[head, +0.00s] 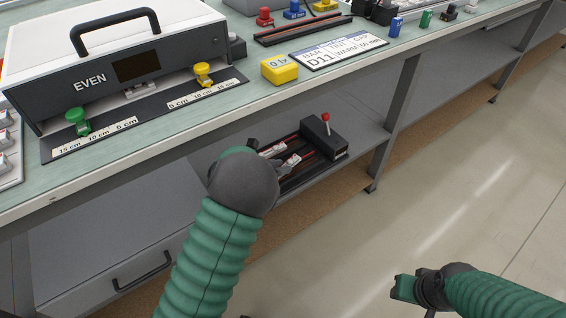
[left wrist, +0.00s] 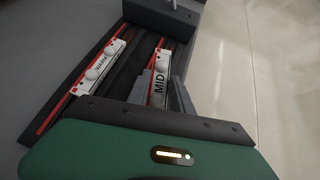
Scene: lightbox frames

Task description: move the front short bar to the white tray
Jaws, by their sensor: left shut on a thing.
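The front short bar (head: 291,161), white and marked MID, lies in the front slot of a dark rack on the lower shelf; it also shows in the left wrist view (left wrist: 158,82). My left gripper (head: 280,163) reaches down to it and is shut on it, its dark fingers (left wrist: 172,98) at the bar's near end. A second white bar (left wrist: 98,68) lies in the back slot, apart from the fingers. A white tray (head: 12,178), partly cut off, stands at the left edge of the bench. My right gripper (head: 405,288) hangs over the floor; its jaw opening is unclear.
A dark block with a red-knobbed lever (head: 324,138) sits at the rack's right end. The bench edge and a shelf leg (head: 386,135) are close by. The EVEN case (head: 110,75), a yellow block (head: 279,69) and a D11 card (head: 338,52) stand on the bench.

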